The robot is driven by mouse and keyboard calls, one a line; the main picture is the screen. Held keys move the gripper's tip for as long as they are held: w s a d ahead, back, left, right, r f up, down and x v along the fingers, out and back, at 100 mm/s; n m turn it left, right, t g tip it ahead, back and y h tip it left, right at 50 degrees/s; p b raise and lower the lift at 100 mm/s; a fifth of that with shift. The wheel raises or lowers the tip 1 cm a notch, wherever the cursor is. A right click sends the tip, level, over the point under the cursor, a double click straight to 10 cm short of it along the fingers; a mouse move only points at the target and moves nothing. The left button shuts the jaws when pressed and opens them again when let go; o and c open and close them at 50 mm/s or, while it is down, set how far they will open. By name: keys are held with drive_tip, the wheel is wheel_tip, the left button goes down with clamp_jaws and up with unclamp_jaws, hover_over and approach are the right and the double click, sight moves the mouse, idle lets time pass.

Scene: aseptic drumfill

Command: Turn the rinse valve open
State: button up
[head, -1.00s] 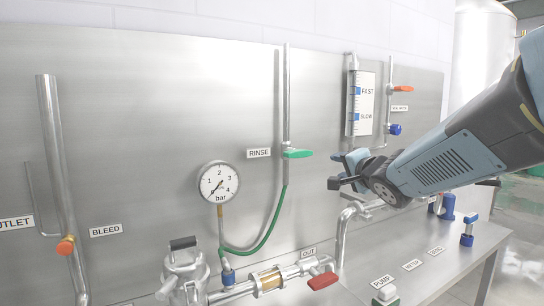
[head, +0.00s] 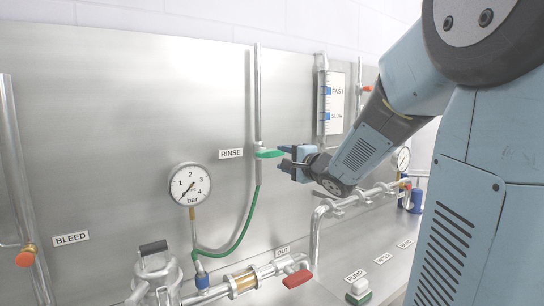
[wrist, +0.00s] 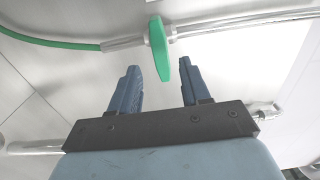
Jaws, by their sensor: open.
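The rinse valve's green lever handle (head: 269,154) sits on a vertical steel pipe on the panel, to the right of the RINSE label (head: 231,154). In the head view the handle points sideways to the right, across the pipe. My gripper (head: 283,160) is at the handle's right end. In the wrist view the green handle (wrist: 159,48) lies ahead of my gripper (wrist: 160,80), roughly in line with the gap between the two fingers.
A green hose (head: 245,230) runs down from the valve. A pressure gauge (head: 190,185) is to the left. A steel pipe (head: 318,225) and a red-handled valve (head: 298,277) are below.

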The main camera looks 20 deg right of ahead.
sight(273, 155)
drive_tip(key=shift+x, duration=3.15)
drive_tip(key=shift+c, duration=0.2)
drive_tip(key=shift+f, duration=0.1)
clamp_jaws()
